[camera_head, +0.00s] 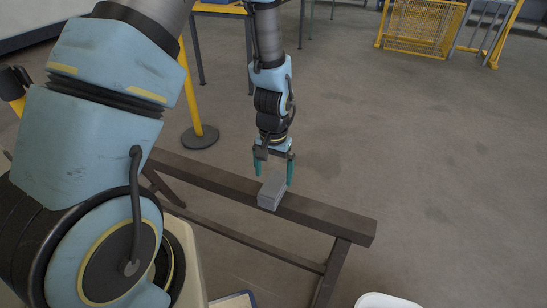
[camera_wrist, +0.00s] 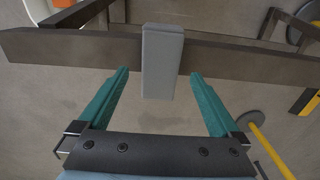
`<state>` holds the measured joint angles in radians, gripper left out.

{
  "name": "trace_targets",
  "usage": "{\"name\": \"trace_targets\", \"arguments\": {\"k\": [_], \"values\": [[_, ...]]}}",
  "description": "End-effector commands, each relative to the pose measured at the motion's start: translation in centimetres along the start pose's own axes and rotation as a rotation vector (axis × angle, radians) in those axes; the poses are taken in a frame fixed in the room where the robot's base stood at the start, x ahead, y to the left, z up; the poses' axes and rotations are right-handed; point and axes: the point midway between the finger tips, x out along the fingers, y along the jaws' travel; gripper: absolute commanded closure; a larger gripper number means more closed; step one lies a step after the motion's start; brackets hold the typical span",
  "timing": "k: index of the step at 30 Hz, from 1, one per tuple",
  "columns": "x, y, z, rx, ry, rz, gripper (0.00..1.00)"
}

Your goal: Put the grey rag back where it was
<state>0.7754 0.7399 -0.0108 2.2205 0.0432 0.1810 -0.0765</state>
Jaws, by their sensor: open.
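A grey, box-shaped piece (camera_head: 271,191), which I take for the folded grey rag, lies across the dark beam (camera_head: 335,220) of a trestle. In the wrist view the rag (camera_wrist: 162,62) spans the beam (camera_wrist: 235,62), and its near end sticks out past the beam's edge. My gripper (camera_head: 273,176) points down just above the rag, with its green fingers apart. In the wrist view the fingers of my gripper (camera_wrist: 158,74) stand to the left and right of the rag, with a gap on each side. Nothing is held. Whether the fingertips reach below the rag's top is unclear.
A white container (camera_head: 385,301) is partly visible at the bottom edge. A yellow post with a dark round base (camera_head: 200,137) stands behind the beam. A yellow mesh frame (camera_head: 424,27) stands far back. The floor right of the beam is clear.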

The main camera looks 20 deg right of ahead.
Motion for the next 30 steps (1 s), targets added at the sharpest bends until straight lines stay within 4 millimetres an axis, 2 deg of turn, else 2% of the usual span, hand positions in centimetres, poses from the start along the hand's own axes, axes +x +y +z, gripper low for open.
{"name": "trace_targets", "arguments": {"k": [3,9,15,21,23,25,28,30], "values": [[-2.3,0.0,-0.1,0.000,0.005,0.001,0.01],[-5.4,0.0,-0.1,0.000,0.004,0.001,0.01],[-6.8,0.0,0.0,0.000,0.001,0.000,0.01],[-7.2,-0.3,0.1,-0.008,0.001,0.000,0.01],[-7.8,-1.4,0.3,-0.033,0.007,0.000,0.01],[-9.1,-3.7,1.0,-0.088,0.022,-0.001,0.01],[-11.7,-8.2,3.1,-0.207,0.048,-0.005,0.01],[-13.6,-11.5,5.4,-0.304,0.068,-0.011,0.01]]}}
